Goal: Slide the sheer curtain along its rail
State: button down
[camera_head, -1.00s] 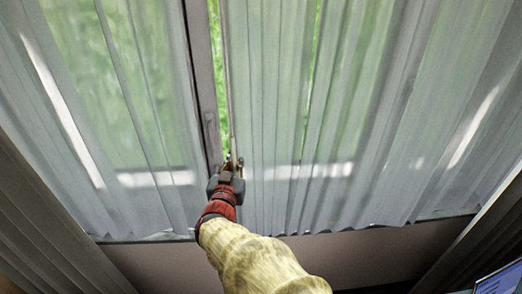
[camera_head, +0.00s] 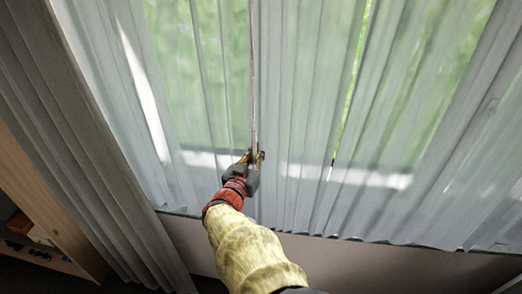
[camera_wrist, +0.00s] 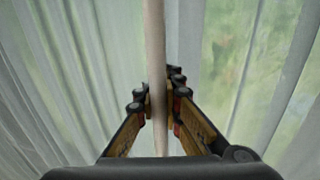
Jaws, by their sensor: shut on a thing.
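The sheer curtain (camera_head: 305,110) hangs in pale, see-through folds across the window, with sheer panels to both sides of a thin upright rod (camera_head: 253,80). My gripper (camera_head: 256,157) is shut on the rod near its lower end, in front of the curtain. In the wrist view the rod (camera_wrist: 155,45) runs down between the fingers (camera_wrist: 160,100), with sheer folds (camera_wrist: 75,80) on both sides. The left panel (camera_head: 180,100) reaches up to the rod, and no bare gap shows between them. The rail is out of view.
A heavy grey drape (camera_head: 90,150) hangs at the left, beside a wooden shelf unit (camera_head: 35,190). A plain wall (camera_head: 370,255) lies below the curtain hem. A narrow slit (camera_head: 350,90) shows green outside, right of the rod.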

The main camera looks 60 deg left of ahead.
jog(key=c, duration=2.1)
grip_release()
jog(key=shift+s+a, duration=0.2)
jog(key=shift+o, duration=0.2)
notch_tip(320, 180, up, 10)
